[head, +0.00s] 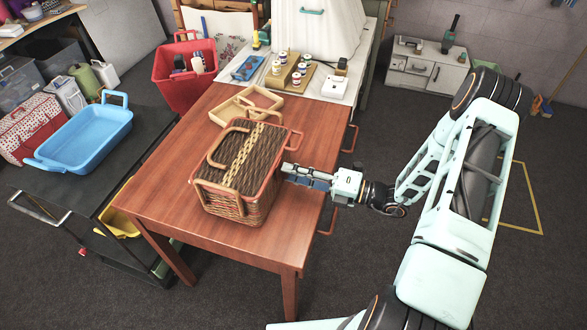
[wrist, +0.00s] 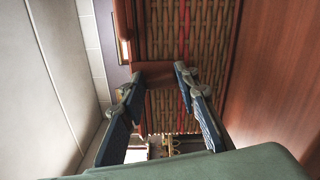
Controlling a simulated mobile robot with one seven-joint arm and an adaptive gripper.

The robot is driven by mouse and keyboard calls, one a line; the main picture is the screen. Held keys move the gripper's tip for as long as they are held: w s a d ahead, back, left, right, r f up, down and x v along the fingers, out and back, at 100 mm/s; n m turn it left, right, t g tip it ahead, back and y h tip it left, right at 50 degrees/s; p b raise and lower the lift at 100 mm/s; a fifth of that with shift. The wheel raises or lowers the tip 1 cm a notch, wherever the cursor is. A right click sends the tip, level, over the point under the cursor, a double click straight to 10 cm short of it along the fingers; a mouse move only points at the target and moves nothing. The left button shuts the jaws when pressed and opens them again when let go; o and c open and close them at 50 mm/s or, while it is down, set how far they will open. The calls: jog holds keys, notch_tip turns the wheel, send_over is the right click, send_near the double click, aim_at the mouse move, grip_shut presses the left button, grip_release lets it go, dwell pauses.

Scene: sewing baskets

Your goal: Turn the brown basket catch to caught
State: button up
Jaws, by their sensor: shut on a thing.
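The brown wicker basket (head: 235,207) stands on the wooden table with its woven lid (head: 243,160) down. In the wrist view its wicker wall (wrist: 210,40) fills the upper middle. My gripper (head: 287,172) reaches in from the right to the basket's right side. In the wrist view, a reddish-brown piece that looks like the catch (wrist: 155,71) lies between the fingertips of my gripper (wrist: 154,88), and the fingers are shut on it. In the head view the catch is too small and covered to make out, so its exact turn cannot be told.
The wooden table (head: 200,140) is bare at the front and left. A light wooden divided tray (head: 218,114) lies behind the basket. A red bin (head: 180,85) and a blue tub (head: 85,150) stand left. Drawer handles stick out along the table's right edge.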

jog(key=shift+f+m+p, duration=0.1)
jog(key=shift+m+p, duration=0.35)
jog(key=shift+m, duration=0.85)
jog(key=o, duration=1.1)
jog(key=shift+o, duration=0.2)
jog(key=shift+d, duration=0.1)
jog(key=v, duration=1.1)
jog(key=shift+s+d, duration=0.25)
jog(key=shift+d, duration=0.1)
